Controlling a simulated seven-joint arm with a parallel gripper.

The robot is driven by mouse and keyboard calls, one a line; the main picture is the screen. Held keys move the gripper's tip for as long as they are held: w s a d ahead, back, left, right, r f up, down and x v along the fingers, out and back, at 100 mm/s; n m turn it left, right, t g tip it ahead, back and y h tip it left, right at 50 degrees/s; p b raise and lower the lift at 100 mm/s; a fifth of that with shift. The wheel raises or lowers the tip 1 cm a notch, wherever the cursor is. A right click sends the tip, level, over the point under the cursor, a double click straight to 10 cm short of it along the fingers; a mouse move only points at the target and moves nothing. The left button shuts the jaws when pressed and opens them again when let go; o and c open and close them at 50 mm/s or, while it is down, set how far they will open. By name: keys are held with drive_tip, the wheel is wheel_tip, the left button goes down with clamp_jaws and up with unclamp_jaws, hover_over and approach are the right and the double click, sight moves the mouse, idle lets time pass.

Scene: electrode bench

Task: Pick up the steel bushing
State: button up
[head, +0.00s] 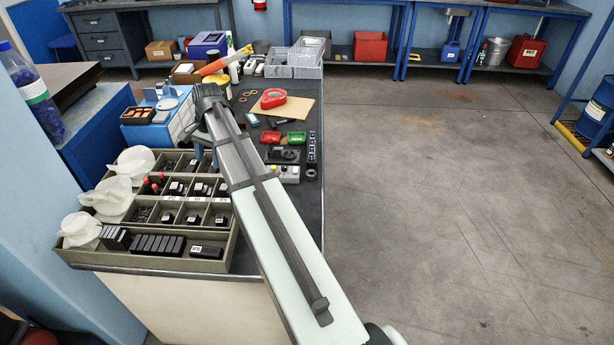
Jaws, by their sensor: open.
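I cannot clearly make out the steel bushing. A small grey round piece (311,173) lies near the bench's right edge, below a dark strip of parts, and may be it; it is too small to be sure. My arm reaches from the lower right across the bench to the upper left. My gripper (205,156) seems to point down over the back of the compartment tray, partly hidden by the arm, its jaws open. It is apart from the grey piece, well to its left. I see nothing held in it.
The compartment tray (231,252) holds black blocks and red-topped parts. White bags (82,229) lie along its left side. The floor to the right is clear.

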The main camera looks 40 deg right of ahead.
drive_tip(key=s+d+m+h, duration=0.15)
drive_tip(key=s+d, duration=0.25)
drive_tip(key=d, duration=0.4)
drive_tip(key=s+d+m+y, duration=0.1)
drive_tip(key=s+d+m, duration=0.15)
drive_tip(key=d, duration=0.45)
drive_tip(key=m+g+h, duration=0.1)
drive_tip(key=m, duration=0.1)
hover_over(311, 171)
drive_tip(key=s, duration=0.1)
drive_tip(key=f, duration=0.6)
drive_tip(key=shift+a+f, duration=0.3)
drive_tip(key=shift+w+a+f, duration=0.1)
drive_tip(key=shift+f, duration=1.25)
drive_tip(key=shift+a+f, duration=0.1)
drive_tip(key=shift+f, duration=1.2)
drive_tip(key=shift+c, duration=0.2)
drive_tip(key=c, duration=0.8)
